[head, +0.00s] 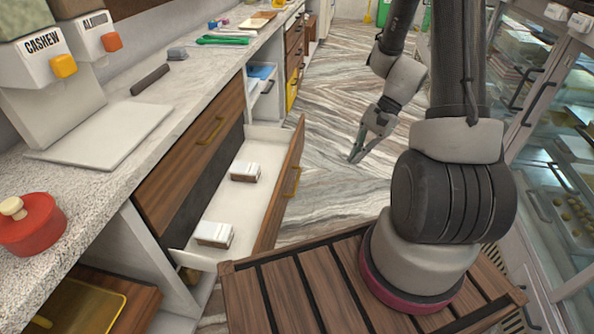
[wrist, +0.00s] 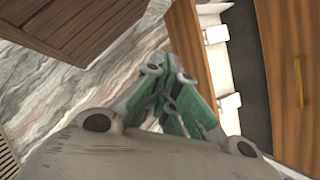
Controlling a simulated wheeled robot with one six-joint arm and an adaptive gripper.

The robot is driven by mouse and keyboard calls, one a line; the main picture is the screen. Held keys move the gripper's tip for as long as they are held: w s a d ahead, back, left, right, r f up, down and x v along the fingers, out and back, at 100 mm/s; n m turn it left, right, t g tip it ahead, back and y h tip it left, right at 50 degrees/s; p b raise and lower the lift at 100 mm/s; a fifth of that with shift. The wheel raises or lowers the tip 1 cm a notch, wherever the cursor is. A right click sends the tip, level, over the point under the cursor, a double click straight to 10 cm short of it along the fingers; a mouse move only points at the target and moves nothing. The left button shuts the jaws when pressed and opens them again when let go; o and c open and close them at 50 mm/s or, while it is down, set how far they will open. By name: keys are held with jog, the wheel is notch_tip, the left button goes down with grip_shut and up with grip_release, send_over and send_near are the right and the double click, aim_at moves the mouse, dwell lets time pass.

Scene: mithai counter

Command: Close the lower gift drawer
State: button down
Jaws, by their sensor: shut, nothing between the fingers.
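The lower gift drawer (head: 280,200) stands pulled out from the counter, with a wooden front and a brass handle (head: 292,182). Two small white-topped boxes, one farther back (head: 245,171) and one nearer (head: 214,234), lie in its white tray. My gripper (head: 356,157) is shut and empty, over the floor to the right of the drawer front and apart from it in the head view. In the wrist view, my gripper's fingers (wrist: 175,84) are together, and the drawer front (wrist: 190,45) shows just beyond them. The same boxes show there too (wrist: 229,102).
A closed upper drawer (head: 190,150) sits above the open one. The counter (head: 160,90) holds dispensers, a white board (head: 105,137) and a red pot (head: 30,222). A glass display case (head: 560,120) stands at right. Marble floor (head: 335,100) between is clear.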

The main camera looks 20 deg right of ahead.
jog(key=w+f+m+t+y, duration=0.15)
jog(key=w+f+m, duration=0.25)
jog(key=f, duration=0.4)
jog(key=m+t, duration=0.5)
jog(key=m, duration=0.3)
send_near(287, 175)
notch_tip(287, 175, down, 3)
jog(key=shift+w+a+f+h, duration=0.1)
jog(key=shift+w+a, duration=0.2)
jog(key=shift+a, duration=0.2)
jog(key=shift+w+a+r+h, duration=0.1)
jog(key=shift+w+a, duration=0.2)
jog(key=shift+a, duration=0.25)
jog(key=shift+w+a+f+h, duration=0.1)
jog(key=shift+w+a, duration=0.2)
jog(key=shift+a, duration=0.2)
jog(key=shift+a, duration=0.15)
jog(key=w+a, duration=0.6)
jog(key=a, duration=0.5)
jog(key=w+a, duration=0.7)
jog(key=a, duration=0.4)
jog(key=shift+a, duration=0.15)
